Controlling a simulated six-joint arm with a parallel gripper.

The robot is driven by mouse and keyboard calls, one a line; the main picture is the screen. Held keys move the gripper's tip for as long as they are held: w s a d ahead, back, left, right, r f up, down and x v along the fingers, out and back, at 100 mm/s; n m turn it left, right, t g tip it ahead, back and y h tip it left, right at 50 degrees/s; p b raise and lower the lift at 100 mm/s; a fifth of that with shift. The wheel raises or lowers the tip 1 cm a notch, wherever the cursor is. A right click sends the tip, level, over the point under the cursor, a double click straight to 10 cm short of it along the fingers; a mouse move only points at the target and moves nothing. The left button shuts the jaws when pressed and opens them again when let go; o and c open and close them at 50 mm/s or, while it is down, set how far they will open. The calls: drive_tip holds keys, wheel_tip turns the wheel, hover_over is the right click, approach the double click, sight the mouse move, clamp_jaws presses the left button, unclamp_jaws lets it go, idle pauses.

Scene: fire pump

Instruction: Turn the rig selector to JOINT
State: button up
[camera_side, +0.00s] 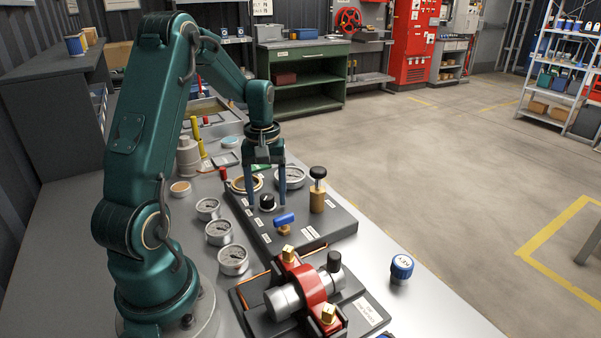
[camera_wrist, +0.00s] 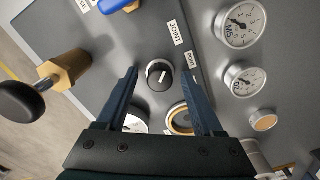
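The rig selector is a black round knob with a white pointer line (camera_wrist: 159,77), set in a light ring on a dark grey panel (camera_side: 325,229). It also shows in the side view (camera_side: 266,202). In the wrist view a JOINT label (camera_wrist: 176,32) sits above and right of the knob, and a second, hard-to-read label (camera_wrist: 191,60) sits to its right. The pointer line is tilted to the upper right; which label it marks I cannot tell. My gripper (camera_wrist: 158,71) is open, with one finger on each side of the knob. Contact with the knob is not clear.
A blue-handled valve (camera_side: 285,219) and a brass fitting with a black knob (camera_side: 317,190) stand close by on the panel. Several gauges (camera_side: 233,260) lie to the left. A red-clamped pump part (camera_side: 310,285) is in front.

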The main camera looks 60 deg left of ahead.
sight(267, 197)
drive_tip(key=shift+r, duration=2.55)
